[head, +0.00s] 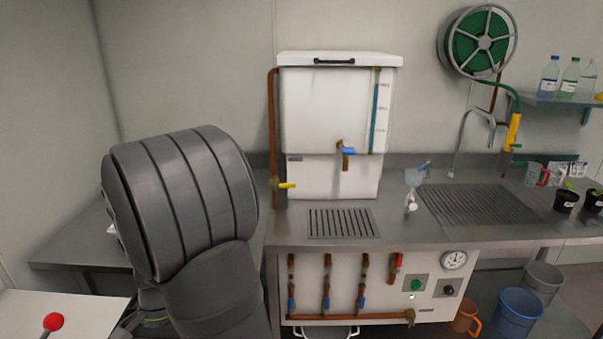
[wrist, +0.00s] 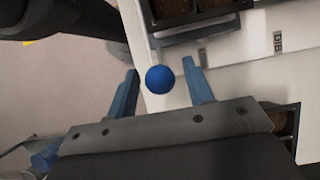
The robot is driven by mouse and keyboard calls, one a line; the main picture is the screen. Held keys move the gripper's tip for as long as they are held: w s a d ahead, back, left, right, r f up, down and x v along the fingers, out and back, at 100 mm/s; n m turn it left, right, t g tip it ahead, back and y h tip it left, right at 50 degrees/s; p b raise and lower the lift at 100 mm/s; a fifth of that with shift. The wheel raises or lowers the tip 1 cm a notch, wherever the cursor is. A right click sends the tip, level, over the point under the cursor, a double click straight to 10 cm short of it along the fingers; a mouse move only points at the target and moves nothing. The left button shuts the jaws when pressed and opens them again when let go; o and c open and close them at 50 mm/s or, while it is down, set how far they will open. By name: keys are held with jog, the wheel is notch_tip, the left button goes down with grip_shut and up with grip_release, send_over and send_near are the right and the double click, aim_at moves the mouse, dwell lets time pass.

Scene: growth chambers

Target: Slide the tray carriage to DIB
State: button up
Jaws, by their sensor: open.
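In the wrist view, my gripper (wrist: 160,68) is open, with one blue finger on each side of a round blue knob (wrist: 159,79). There is a gap between the knob and each finger. I cannot tell from this view how deep the knob sits between them. A white surface lies beyond the knob and carries a DIB label (wrist: 278,42) to the right. A dark tray with brown-filled cells (wrist: 195,18) shows at the top edge, cut off by the frame. Whether the knob belongs to the tray carriage cannot be made out. The head view does not show my gripper.
In the head view, a red ball knob (head: 53,321) stands over a white surface at lower left. A steel bench (head: 420,232) with a white tank (head: 335,110) stands ahead. Another brown-filled cell (wrist: 287,122) shows at right in the wrist view.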

jog(key=c, duration=0.7)
jog(key=shift+a, duration=5.45)
jog(key=o, duration=0.7)
jog(key=shift+r, duration=0.15)
notch_tip(320, 180, up, 8)
jog(key=shift+d, duration=0.1)
